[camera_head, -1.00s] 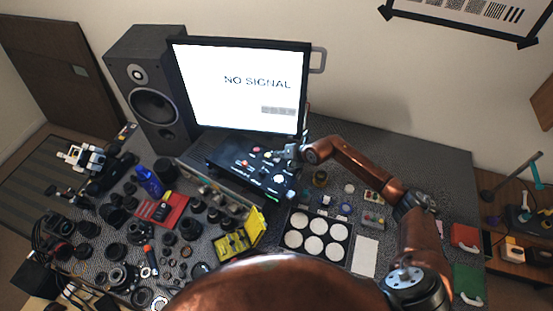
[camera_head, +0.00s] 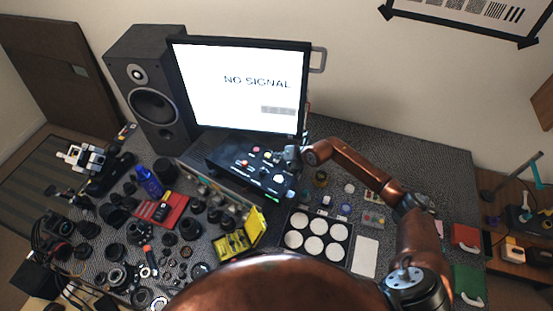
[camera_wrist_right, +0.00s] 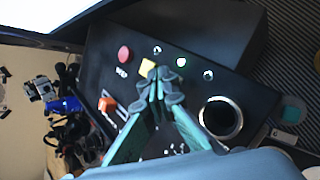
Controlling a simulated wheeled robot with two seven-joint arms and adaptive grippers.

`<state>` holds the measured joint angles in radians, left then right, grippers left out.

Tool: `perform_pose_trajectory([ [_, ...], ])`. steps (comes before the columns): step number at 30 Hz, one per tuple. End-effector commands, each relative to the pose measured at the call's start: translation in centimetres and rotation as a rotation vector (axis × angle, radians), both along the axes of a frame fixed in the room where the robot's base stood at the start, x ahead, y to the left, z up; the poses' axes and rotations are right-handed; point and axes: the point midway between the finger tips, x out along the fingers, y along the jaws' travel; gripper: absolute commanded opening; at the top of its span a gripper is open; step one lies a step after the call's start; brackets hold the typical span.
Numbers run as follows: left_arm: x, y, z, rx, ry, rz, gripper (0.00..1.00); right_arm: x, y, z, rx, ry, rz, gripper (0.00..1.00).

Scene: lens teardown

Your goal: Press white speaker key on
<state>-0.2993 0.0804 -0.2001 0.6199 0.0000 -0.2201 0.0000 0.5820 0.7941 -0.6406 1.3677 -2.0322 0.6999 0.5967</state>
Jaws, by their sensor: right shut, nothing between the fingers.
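The black control box (camera_head: 225,158) stands in front of the monitor. I cannot pick out a white speaker key for certain; my fingers hide part of the panel. My right gripper (camera_wrist_right: 163,82) is shut and empty, its tips over the panel beside the yellow key. I cannot tell whether they touch. It also shows in the head view (camera_head: 286,154). My left gripper is out of view.
A large dark speaker (camera_head: 150,95) stands left of the monitor (camera_head: 240,85), which reads "NO SIGNAL". Lens parts crowd the table's left. A black tray (camera_head: 289,254) with white discs lies in front of the box, a white card (camera_head: 365,256) to its right.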

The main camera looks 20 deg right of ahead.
Motion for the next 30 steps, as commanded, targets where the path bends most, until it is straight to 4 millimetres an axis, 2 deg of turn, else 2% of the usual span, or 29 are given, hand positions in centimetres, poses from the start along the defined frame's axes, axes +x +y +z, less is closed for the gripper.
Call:
perform_pose_trajectory([
  [7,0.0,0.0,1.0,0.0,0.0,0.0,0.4,0.0,0.0,0.9,0.0,0.001,0.001,0.0],
  [17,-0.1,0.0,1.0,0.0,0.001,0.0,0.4,0.0,0.0,0.9,0.0,0.001,0.001,0.0],
  [30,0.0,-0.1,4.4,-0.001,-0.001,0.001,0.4,0.0,0.0,4.9,0.0,0.0,0.0,0.0],
])
